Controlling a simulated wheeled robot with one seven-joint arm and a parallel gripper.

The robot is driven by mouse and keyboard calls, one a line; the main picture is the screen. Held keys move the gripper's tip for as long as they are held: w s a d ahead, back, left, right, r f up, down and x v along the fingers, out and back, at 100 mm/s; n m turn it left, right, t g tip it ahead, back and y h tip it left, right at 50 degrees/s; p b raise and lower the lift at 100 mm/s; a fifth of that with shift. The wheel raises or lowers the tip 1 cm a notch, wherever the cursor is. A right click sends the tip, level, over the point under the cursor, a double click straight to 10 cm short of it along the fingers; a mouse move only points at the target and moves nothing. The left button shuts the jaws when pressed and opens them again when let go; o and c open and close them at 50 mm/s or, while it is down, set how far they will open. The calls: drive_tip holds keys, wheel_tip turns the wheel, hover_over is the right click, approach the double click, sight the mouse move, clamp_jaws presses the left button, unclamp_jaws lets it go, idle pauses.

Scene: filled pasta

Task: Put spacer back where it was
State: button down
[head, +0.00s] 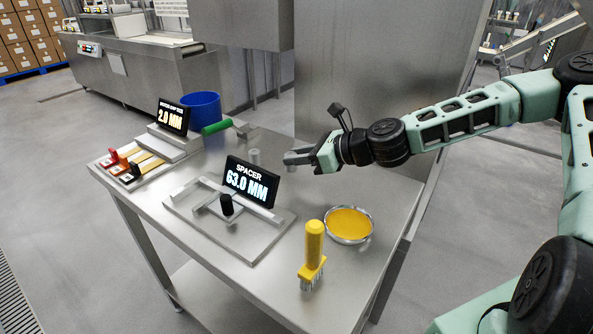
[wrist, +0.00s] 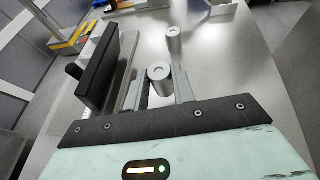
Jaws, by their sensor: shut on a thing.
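My gripper (head: 292,158) reaches in from the right over the table's far side, behind the spacer display. In the wrist view, my gripper (wrist: 161,80) is shut on a grey metal cylinder, the spacer (wrist: 159,73), with its round top face showing between the fingers. A second, similar grey cylinder (wrist: 174,41) stands upright beyond the fingertips. In the head view this second cylinder (head: 254,158) stands left of my gripper. The wrist view does not make clear whether the held spacer touches the table. The gauge fixture (head: 250,250) has rails and a black knob (head: 226,204).
The spacer display (head: 252,181) reads 63.0 MM and stands close by my gripper. A bowl of yellow filling (head: 349,224) and a yellow-handled tool (head: 313,250) are at the front right. A green-handled scraper (head: 217,127), blue bin (head: 201,105) and 2.0 MM display (head: 173,117) are at the back left.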

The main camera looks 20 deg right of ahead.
drive_tip(key=shift+f, duration=1.85)
drive_tip(key=shift+f, duration=0.15)
drive_tip(key=c, duration=1.2)
unclamp_jaws()
drive_tip(key=shift+o, duration=0.2)
drive_tip(key=shift+r, duration=0.2)
drive_tip(key=v, duration=1.2)
